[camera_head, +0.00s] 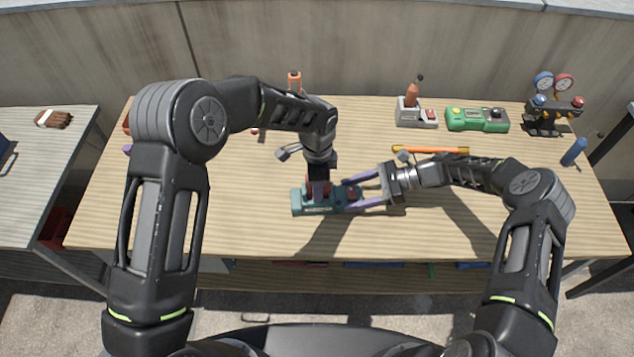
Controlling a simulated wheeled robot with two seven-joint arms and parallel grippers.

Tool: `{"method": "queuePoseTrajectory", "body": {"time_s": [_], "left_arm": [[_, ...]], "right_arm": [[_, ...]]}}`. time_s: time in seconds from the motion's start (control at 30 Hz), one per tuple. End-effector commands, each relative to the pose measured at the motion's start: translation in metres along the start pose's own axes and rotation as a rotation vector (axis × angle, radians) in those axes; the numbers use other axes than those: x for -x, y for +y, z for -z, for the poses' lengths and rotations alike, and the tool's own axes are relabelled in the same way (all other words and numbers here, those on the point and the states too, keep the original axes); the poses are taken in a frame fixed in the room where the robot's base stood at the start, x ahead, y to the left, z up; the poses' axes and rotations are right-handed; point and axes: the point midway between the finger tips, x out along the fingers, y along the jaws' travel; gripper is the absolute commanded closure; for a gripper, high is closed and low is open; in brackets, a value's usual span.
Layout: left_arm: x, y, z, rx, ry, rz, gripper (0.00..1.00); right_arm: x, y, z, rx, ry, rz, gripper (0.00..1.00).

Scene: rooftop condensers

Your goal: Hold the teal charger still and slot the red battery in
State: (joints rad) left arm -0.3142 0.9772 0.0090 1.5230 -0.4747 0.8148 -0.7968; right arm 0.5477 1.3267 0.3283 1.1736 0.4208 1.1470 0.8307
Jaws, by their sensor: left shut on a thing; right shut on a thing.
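The teal charger (302,203) lies on the middle of the wooden table. My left gripper (318,180) points straight down over the charger's left part. It is shut on the red battery (318,189), which is upright at the charger's top. The gripper hides most of the battery, so I cannot tell whether it sits inside the slot or just above it.
At the back right stand a grey charger (416,117) with an orange bottle-like item, a green device (477,119) and a gauge set (549,112). An orange bar (430,150) lies behind my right gripper. The table's front (440,235) is clear.

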Motion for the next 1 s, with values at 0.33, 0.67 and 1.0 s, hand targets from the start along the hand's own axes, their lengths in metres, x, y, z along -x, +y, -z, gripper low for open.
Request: {"method": "queuePoseTrajectory", "body": {"time_s": [0.33, 0.67, 1.0], "left_arm": [[-0.0043, -0.0005, -0.0001, 0.001, 0.0, 0.001, 1.0], [-0.0056, -0.0004, 0.0, 0.0, 0.0, 0.001, 1.0], [-0.0062, 0.0004, -0.0002, 0.0, -0.001, -0.001, 0.37]], "right_arm": [[0.0001, -0.0003, -0.0009, 0.0, -0.001, 0.0, 0.64], [0.0001, -0.0003, -0.0009, 0.0, -0.001, 0.0, 0.64], [0.0, -0.0004, -0.0009, 0.0, -0.002, 0.0, 0.64]]}}
